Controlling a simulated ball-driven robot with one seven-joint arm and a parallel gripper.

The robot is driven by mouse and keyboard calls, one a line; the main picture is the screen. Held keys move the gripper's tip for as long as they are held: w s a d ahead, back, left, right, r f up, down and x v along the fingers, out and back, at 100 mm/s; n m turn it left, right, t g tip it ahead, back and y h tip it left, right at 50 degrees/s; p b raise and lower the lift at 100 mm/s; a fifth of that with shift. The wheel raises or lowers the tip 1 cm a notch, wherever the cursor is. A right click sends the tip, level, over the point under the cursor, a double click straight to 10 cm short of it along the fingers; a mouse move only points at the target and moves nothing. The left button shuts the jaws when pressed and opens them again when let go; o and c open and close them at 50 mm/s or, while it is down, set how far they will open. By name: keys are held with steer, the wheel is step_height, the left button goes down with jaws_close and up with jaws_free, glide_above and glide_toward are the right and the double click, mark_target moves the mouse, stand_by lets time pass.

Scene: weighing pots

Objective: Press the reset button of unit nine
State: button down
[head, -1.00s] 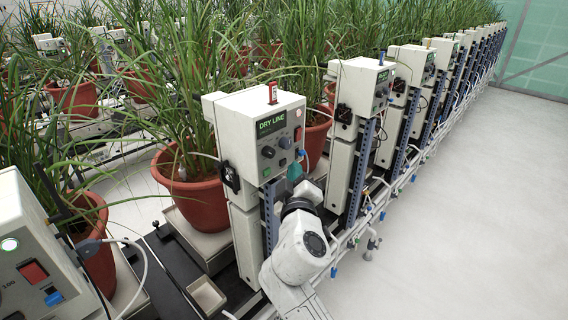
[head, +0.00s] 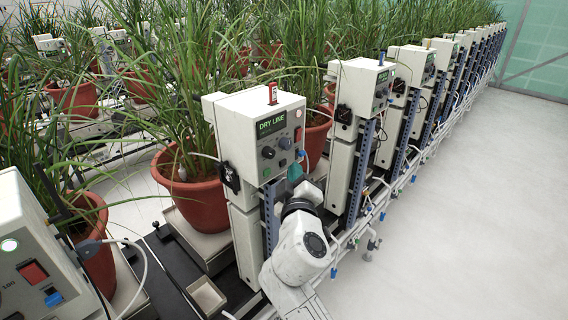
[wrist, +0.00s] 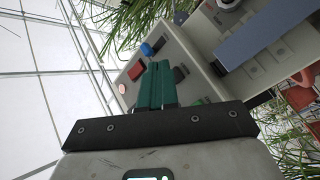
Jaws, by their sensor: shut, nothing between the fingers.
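The control box (head: 262,135) with the lit "DRY LINE" display stands in front of my gripper (head: 296,172); I cannot read a unit number on it. Its panel (wrist: 180,55) fills the upper middle of the wrist view. A blue button (wrist: 146,49), a red rocker switch (wrist: 135,70) and a pale round lamp or button (wrist: 122,88) show there. My gripper's green fingers (wrist: 157,66) are closed together and point at the panel. Their tips are just beside the blue button and the red switch. I cannot tell whether they touch the panel. No label naming a reset button is readable.
A second box (head: 362,85) stands behind to the right, in a long row. A nearer box (head: 35,250) is at the left edge. Potted plants (head: 195,190) stand behind the boxes. Pipes and valves run along the row's foot. The pale floor (head: 470,210) at right is clear.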

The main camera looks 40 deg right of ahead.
steer(key=shift+w, duration=0.15)
stand_by(0.7)
steer(key=shift+w, duration=0.3)
steer(key=shift+w+b, duration=0.35)
steer(key=shift+b, duration=0.1)
stand_by(0.6)
steer(key=shift+s, duration=0.8)
steer(key=shift+s, duration=0.1)
steer(key=shift+s+p, duration=0.3)
steer(key=shift+s, duration=2.1)
